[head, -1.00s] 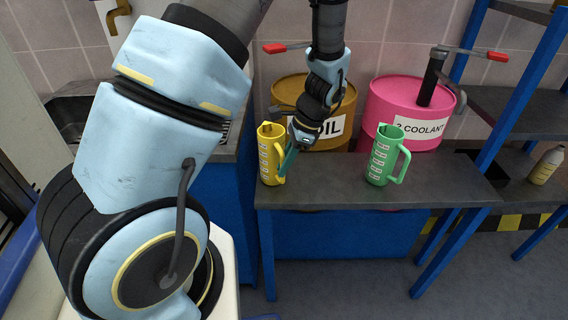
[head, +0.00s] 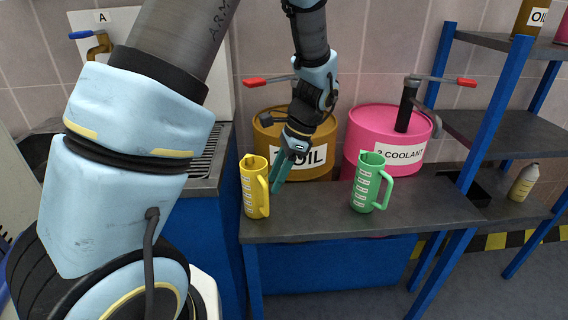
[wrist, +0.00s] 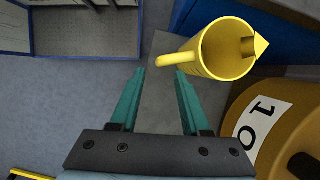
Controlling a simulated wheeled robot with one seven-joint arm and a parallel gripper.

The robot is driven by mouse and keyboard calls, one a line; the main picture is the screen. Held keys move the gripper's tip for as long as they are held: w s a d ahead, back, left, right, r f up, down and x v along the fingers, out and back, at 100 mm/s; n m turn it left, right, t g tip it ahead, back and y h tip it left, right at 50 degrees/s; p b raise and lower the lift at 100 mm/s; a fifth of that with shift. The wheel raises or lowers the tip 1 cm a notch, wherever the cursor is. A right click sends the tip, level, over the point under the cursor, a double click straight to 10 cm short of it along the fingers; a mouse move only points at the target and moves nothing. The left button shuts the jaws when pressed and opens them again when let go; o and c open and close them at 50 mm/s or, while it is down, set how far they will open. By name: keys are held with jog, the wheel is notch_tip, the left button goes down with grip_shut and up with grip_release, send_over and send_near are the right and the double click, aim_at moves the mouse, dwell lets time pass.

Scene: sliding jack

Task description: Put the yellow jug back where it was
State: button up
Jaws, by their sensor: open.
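The yellow jug (head: 254,188) stands upright at the left end of the dark bench, its handle facing right. In the wrist view the yellow jug (wrist: 225,50) is seen from above and looks empty, with its handle toward the jaws. My gripper (head: 276,187) is just right of the jug. In the wrist view my gripper (wrist: 160,72) has its two teal fingers apart with nothing between them. The jug's handle end lies just beyond the fingertips, near the right finger.
A green jug (head: 369,184) stands on the bench (head: 320,212) to the right. Behind are a brown oil drum (head: 318,140) and a pink coolant drum (head: 372,128). A shelf rack (head: 505,128) stands at right, with a bottle (head: 524,182).

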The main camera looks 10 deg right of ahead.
jog(key=v, duration=0.6)
jog(key=s+a+n+h, duration=0.1)
jog(key=a+n+h, duration=0.1)
jog(key=a+n, duration=0.6)
jog(key=s+a+n+t+h, duration=0.1)
jog(key=s+a+n+h, duration=0.1)
jog(key=a+n, duration=0.7)
jog(key=a, duration=0.5)
jog(key=shift+s+r+n+h+b, duration=0.25)
jog(key=shift+s+n+h+b, duration=0.05)
jog(key=shift+s+h+b, duration=0.1)
jog(key=shift+w, duration=0.1)
